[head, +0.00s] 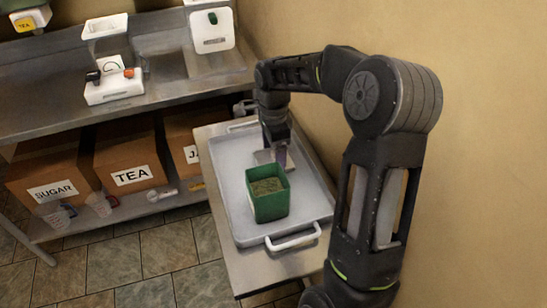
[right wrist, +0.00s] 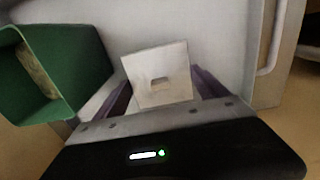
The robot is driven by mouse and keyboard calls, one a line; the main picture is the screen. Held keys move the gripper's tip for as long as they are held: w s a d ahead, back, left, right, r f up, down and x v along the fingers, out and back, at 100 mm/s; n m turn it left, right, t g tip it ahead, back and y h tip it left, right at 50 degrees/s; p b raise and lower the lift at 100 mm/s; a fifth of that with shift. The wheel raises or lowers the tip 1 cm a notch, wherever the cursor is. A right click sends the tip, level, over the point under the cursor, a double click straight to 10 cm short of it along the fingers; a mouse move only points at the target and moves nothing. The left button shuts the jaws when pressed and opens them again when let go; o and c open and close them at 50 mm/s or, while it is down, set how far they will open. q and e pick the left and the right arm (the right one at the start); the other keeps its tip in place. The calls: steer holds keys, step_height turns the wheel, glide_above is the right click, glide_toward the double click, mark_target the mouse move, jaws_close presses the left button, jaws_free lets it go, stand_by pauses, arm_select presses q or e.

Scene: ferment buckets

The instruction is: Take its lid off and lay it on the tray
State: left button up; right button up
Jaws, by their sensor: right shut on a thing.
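The green square bucket (head: 268,198) stands upright on the pale tray (head: 230,166), uncovered, with a greenish-brown fill showing inside. It also shows at the left edge of the right wrist view (right wrist: 62,75). My right gripper (head: 277,152) is behind the bucket, over the tray's far part. It is shut on a pale square lid (right wrist: 150,62), which has a small raised grip in its middle. The lid is only partly visible in the head view (head: 262,157). I cannot tell whether it touches the tray. My left gripper is not in view.
The tray lies on a small steel table (head: 255,273) beside the wall. To the left, a steel bench (head: 160,92) carries white devices, with boxes labelled sugar (head: 52,190) and tea (head: 130,177) beneath. The tray looks clear around the bucket.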

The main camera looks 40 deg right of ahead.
mark_target(274, 153)
steer(key=shift+f, duration=1)
steer(key=shift+f, duration=0.15)
steer(key=o, duration=1.4)
steer(key=shift+c, duration=0.2)
step_height(274, 153, up, 12)
steer(key=shift+r, duration=0.2)
